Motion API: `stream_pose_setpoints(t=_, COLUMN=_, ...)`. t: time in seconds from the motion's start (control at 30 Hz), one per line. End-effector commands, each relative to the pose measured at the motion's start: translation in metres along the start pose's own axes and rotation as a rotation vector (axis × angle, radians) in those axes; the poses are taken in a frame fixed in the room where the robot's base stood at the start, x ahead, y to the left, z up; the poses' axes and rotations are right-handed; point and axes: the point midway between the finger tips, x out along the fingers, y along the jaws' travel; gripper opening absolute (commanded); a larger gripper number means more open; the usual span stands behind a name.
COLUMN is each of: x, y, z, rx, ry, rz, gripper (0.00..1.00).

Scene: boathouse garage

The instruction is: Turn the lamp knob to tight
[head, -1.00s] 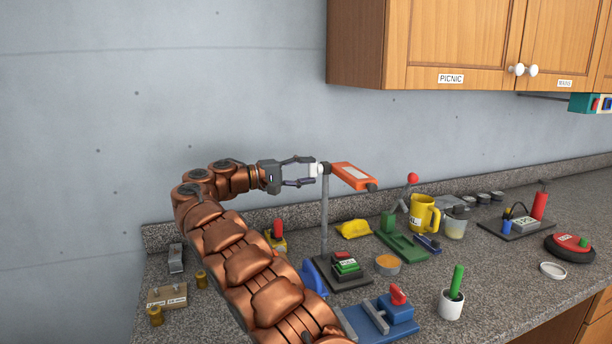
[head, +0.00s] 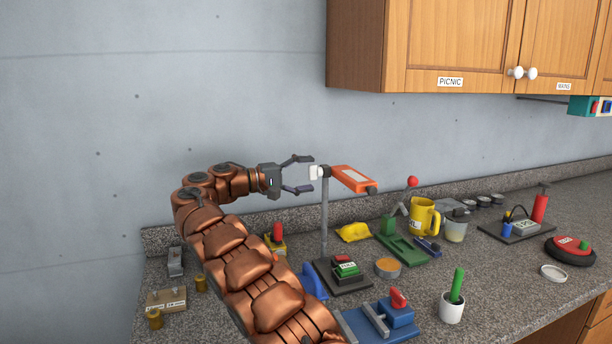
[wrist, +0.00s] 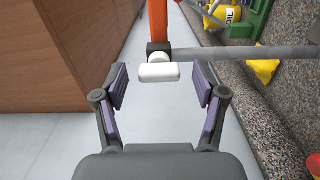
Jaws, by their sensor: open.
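The lamp has an orange head (head: 353,179) on a thin grey post (head: 325,220) that rises from the counter. A white knob (head: 314,172) sits at the left side of the joint at the post's top. In the wrist view the white knob (wrist: 159,72) lies ahead of my jaws, with its long side running left to right. My gripper (head: 306,174) is open, its fingers above and below the knob's height in the head view. In the wrist view my gripper (wrist: 161,92) has a finger on each side, both clear of the knob. Any marking for tight cannot be seen.
The granite counter holds a black base with a green-topped box (head: 346,269), a yellow mug (head: 423,216), a blue vise-like block (head: 382,320) and a white cup (head: 452,307). Wooden cabinets (head: 450,45) hang above right.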

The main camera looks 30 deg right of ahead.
Motion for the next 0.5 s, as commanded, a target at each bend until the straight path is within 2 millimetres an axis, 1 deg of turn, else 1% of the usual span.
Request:
stream_pose_setpoints(t=0.17, x=-0.001, y=0.0, z=0.0, rx=0.0, ry=0.001, rz=0.001, gripper=0.71)
stream_pose_setpoints(t=0.27, x=-0.006, y=0.0, z=-0.001, rx=0.0, ry=0.003, rz=0.001, gripper=0.71)
stream_pose_setpoints(t=0.37, x=-0.018, y=-0.001, z=-0.002, rx=-0.001, ry=0.006, rz=0.002, gripper=0.71)
stream_pose_setpoints(t=0.5, x=-0.04, y=0.0, z=-0.001, rx=0.003, ry=0.005, rz=-0.001, gripper=0.71)
